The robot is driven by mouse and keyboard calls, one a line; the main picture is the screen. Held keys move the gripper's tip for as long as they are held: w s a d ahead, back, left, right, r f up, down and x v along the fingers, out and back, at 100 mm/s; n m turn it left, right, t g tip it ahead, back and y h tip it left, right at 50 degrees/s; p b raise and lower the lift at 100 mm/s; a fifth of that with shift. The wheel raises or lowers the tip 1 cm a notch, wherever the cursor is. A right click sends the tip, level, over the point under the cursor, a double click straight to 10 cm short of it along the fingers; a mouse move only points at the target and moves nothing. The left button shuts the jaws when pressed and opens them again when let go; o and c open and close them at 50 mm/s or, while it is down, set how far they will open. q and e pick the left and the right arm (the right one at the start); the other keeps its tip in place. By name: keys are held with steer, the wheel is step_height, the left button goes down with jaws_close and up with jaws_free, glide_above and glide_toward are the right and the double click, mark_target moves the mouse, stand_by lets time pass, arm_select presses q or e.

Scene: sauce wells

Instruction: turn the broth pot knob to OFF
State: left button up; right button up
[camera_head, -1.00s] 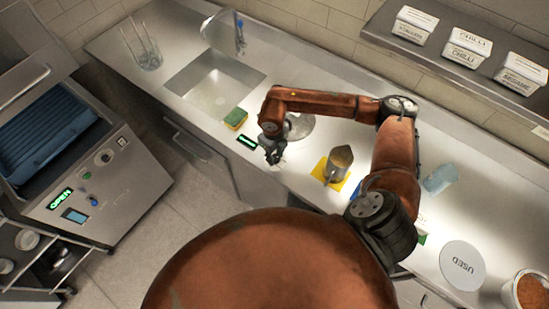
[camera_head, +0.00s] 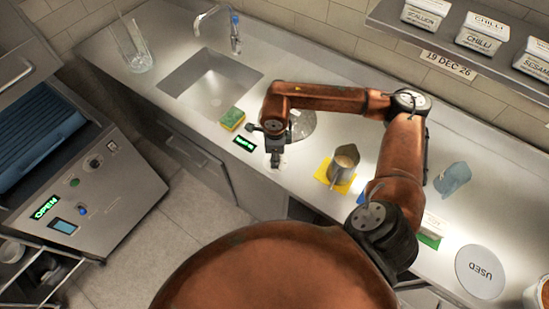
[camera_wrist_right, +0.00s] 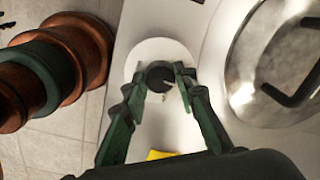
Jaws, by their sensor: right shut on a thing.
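The broth pot knob (camera_wrist_right: 160,77) is a small dark round knob on a pale disc (camera_wrist_right: 147,50) in the right wrist view. My right gripper (camera_wrist_right: 161,72) has its green fingers closed on both sides of the knob. In the head view my right gripper (camera_head: 275,160) is at the counter's front edge and hides the knob. The broth pot shows as a round steel lid (camera_head: 304,124) just behind the gripper; its dark handle shows in the wrist view (camera_wrist_right: 290,90). I cannot read the knob's setting. My left gripper is not in view.
A small green-lit display (camera_head: 244,144) and a sponge (camera_head: 232,119) lie left of the gripper. A metal jug (camera_head: 343,165) stands on a yellow mat (camera_head: 326,173) to the right. The sink (camera_head: 212,84) is farther back. A machine reading OPEN (camera_head: 70,195) stands at left.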

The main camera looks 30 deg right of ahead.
stand_by(0.3)
steer(key=o, duration=1.2)
steer(key=shift+c, duration=0.2)
step_height(320, 180, up, 12)
steer(key=shift+s+a, duration=0.15)
steer(key=shift+s, duration=0.1)
